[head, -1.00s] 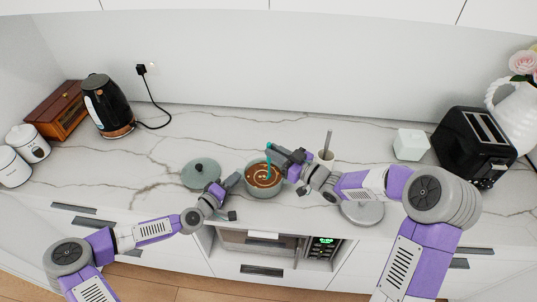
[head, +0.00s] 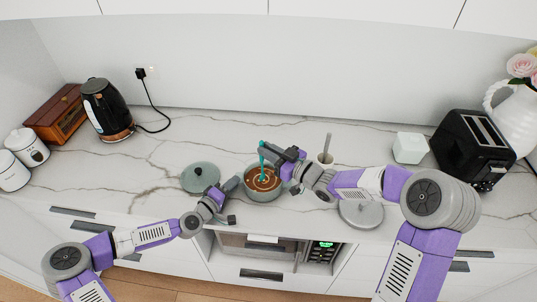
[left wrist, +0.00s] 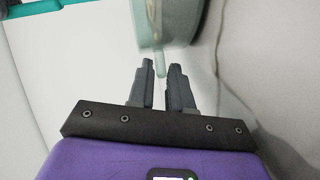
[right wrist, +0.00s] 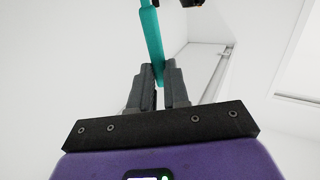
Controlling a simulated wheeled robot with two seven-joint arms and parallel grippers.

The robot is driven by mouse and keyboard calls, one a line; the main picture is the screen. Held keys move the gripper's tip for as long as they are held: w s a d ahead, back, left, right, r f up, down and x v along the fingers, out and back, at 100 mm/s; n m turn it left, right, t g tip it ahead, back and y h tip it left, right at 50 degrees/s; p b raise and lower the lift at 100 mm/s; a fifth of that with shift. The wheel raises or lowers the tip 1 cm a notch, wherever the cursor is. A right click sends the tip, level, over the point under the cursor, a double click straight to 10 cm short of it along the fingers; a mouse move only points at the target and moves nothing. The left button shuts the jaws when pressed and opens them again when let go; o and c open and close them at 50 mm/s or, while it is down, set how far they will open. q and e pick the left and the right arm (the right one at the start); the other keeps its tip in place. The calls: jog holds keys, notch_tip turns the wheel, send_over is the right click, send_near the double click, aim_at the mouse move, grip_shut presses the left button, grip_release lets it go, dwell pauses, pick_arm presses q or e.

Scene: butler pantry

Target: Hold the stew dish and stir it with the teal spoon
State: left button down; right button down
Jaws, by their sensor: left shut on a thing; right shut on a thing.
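The stew dish (head: 262,194) is a grey-green pot near the counter's front edge, with reddish-brown stew (head: 270,182) marked by a pale swirl. My left gripper (head: 234,185) is shut on the dish's handle at its left side; the left wrist view shows the handle (left wrist: 160,66) between the fingers. The teal spoon (head: 262,163) stands nearly upright with its lower end in the stew. My right gripper (head: 269,153) is shut on the spoon's shaft above the dish; the shaft also shows in the right wrist view (right wrist: 151,35). The spoon's lower tip is hidden in the stew.
A grey-green lid (head: 200,177) lies left of the dish.

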pick_arm(q)
jog(key=shift+f, duration=0.1)
pick_arm(e)
jog(key=shift+r, duration=2.1)
notch_tip(320, 180, up, 4)
pick_arm(q)
jog(key=c, duration=1)
grip_release()
jog(key=shift+o, duration=0.2)
